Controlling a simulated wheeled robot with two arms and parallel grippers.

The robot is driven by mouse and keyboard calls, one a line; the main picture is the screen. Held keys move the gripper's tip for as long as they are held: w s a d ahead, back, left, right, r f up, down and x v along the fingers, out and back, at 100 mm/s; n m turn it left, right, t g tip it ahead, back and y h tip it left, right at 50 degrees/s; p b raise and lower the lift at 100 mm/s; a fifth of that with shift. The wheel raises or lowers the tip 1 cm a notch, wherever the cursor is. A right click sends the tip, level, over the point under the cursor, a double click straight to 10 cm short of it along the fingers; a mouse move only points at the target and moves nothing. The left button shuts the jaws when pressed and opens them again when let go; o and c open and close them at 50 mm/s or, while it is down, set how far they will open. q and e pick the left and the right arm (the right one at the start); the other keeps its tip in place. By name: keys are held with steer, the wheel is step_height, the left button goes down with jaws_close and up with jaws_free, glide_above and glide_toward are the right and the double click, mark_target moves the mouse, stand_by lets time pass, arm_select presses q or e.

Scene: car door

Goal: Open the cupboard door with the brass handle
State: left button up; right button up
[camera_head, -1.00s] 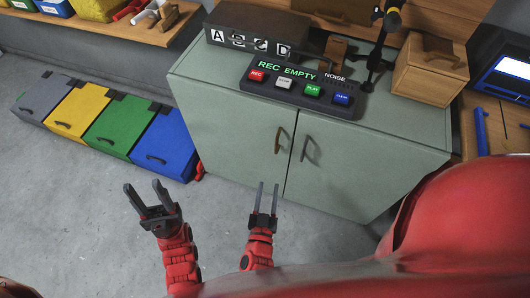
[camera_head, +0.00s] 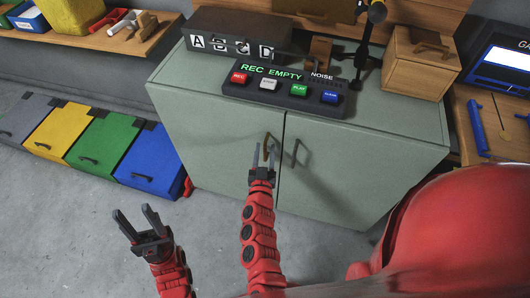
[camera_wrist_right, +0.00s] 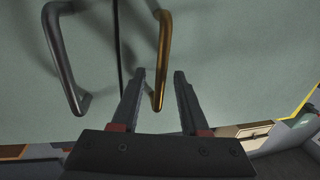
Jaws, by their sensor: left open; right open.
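The brass handle (camera_head: 266,147) is on the left door (camera_head: 215,125) of a grey-green cupboard. Both cupboard doors look shut. In the right wrist view the brass handle (camera_wrist_right: 164,50) is a curved bar whose end appears between my fingers. My right gripper (camera_head: 262,153) is open at this handle, its fingers on either side of the bar in the picture. It also shows in the wrist view (camera_wrist_right: 160,73). I cannot tell whether a finger touches the bar. My left gripper (camera_head: 133,212) is open and empty above the floor, left of the right arm.
A dark handle (camera_head: 294,153) is on the right door, close beside the brass one. A button panel (camera_head: 285,90) and a wooden box (camera_head: 420,62) stand on the cupboard top. Coloured bins, including a blue one (camera_head: 155,155), line the wall at left. Floor before them is clear.

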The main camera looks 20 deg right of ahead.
steer(key=shift+w, duration=0.1)
jaws_close()
stand_by(1.4)
